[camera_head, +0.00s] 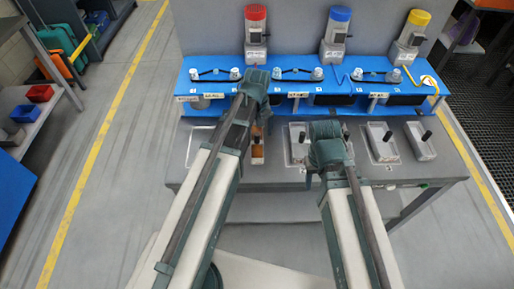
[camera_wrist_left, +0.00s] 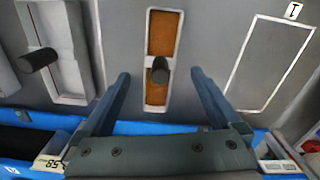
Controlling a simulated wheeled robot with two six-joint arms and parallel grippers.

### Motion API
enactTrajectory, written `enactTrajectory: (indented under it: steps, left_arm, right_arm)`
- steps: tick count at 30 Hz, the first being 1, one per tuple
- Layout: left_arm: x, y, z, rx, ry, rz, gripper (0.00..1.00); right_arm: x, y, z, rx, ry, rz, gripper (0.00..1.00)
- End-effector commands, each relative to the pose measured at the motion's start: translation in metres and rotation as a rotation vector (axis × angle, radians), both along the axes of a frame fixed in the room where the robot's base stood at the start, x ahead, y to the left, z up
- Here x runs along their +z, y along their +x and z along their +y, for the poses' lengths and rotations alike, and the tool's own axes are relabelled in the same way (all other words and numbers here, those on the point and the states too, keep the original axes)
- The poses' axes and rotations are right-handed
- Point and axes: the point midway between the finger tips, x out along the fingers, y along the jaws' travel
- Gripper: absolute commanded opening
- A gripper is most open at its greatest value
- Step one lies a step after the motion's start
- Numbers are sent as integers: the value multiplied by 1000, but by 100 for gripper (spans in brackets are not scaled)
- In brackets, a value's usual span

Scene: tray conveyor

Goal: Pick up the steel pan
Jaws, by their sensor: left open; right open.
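A narrow pan (camera_wrist_left: 160,45) with a pale grey rim, brown inside and a black upright handle (camera_wrist_left: 160,70) stands on the grey table. It shows partly in the head view (camera_head: 257,150), beside my left forearm. Grey pans with black handles stand to its right in the head view, such as one (camera_head: 381,142) and another (camera_head: 421,141). I cannot tell for certain which is the steel pan. My left gripper (camera_wrist_left: 160,76) is open, its fingers on either side of the brown-filled pan, with nothing held. My right gripper (camera_head: 328,150) is over the table; its fingertips are hidden.
A blue raised rail (camera_head: 305,87) with clamps runs behind the pans. Red, blue and yellow-topped units (camera_head: 255,25) stand behind it. A white-outlined empty spot (camera_wrist_left: 268,65) marked 1 lies beside the brown-filled pan. A grey pan (camera_wrist_left: 50,45) stands close on its other side.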

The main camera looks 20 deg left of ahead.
Motion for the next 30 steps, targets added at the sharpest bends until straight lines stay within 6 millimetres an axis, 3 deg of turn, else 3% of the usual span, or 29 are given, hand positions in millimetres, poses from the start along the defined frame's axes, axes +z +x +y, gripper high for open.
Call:
enactTrajectory:
  steps: [10,22,30]
  left_arm:
    - [-10,-1,0,0,0,0,98]
    - [-54,-4,-1,0,0,0,98]
    - [-54,-4,-1,0,0,0,98]
  right_arm:
    - [-10,0,0,0,0,0,50]
    - [-54,0,0,0,0,0,50]
    - [-54,0,0,0,0,0,50]
